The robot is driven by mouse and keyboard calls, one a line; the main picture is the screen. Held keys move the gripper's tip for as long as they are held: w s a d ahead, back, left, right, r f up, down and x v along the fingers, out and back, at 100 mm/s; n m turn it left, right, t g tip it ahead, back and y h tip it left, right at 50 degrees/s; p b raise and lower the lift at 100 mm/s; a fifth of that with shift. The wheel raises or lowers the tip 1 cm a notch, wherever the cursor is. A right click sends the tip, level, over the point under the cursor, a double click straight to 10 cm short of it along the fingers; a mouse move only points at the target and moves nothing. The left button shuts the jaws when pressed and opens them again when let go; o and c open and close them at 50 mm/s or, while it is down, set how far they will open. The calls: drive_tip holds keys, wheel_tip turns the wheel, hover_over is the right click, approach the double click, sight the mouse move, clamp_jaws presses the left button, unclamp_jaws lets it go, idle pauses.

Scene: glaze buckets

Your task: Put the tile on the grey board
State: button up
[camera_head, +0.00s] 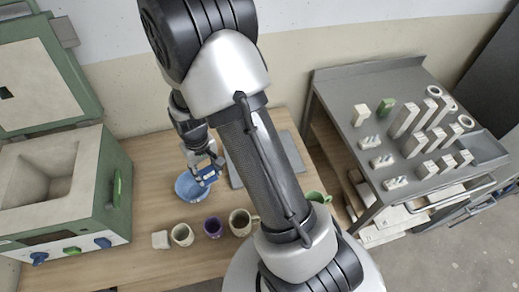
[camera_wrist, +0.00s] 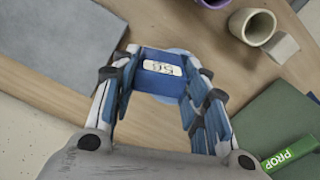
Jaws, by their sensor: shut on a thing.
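My gripper (camera_head: 207,176) is shut on a small blue tile (camera_wrist: 158,76), which also shows in the head view (camera_head: 208,177). The tile has a pale label with dark marks and lies between the two fingertips (camera_wrist: 160,70) in the wrist view. The gripper is above a light blue bowl (camera_head: 187,192); the bowl is largely hidden by the gripper and tile in the wrist view. The grey board (camera_head: 236,178) lies flat on the wooden table to the right of the gripper, partly hidden by my arm. It is at upper left in the wrist view (camera_wrist: 60,40).
A cream cup (camera_head: 182,235), purple cup (camera_head: 213,228), cream mug (camera_head: 240,223) and pale block (camera_head: 160,240) stand along the table's front. A green-framed kiln (camera_head: 70,190) is left. A metal table (camera_head: 345,95) with several pale pieces is right.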

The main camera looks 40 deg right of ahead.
drive_tip(key=w+d+r+m, duration=0.15)
drive_tip(key=d+r, duration=0.25)
drive_tip(key=d, duration=0.5)
drive_tip(key=d+r+m, duration=0.3)
drive_tip(key=d+r, duration=0.1)
drive_tip(key=d, duration=0.5)
wheel_tip(320, 180, down, 19)
drive_tip(key=b, duration=0.4)
drive_tip(key=shift+f, duration=0.15)
drive_tip(key=shift+f, duration=0.1)
drive_tip(key=shift+f+b, duration=0.15)
drive_tip(key=shift+b, duration=0.2)
drive_tip(key=o, duration=1.1)
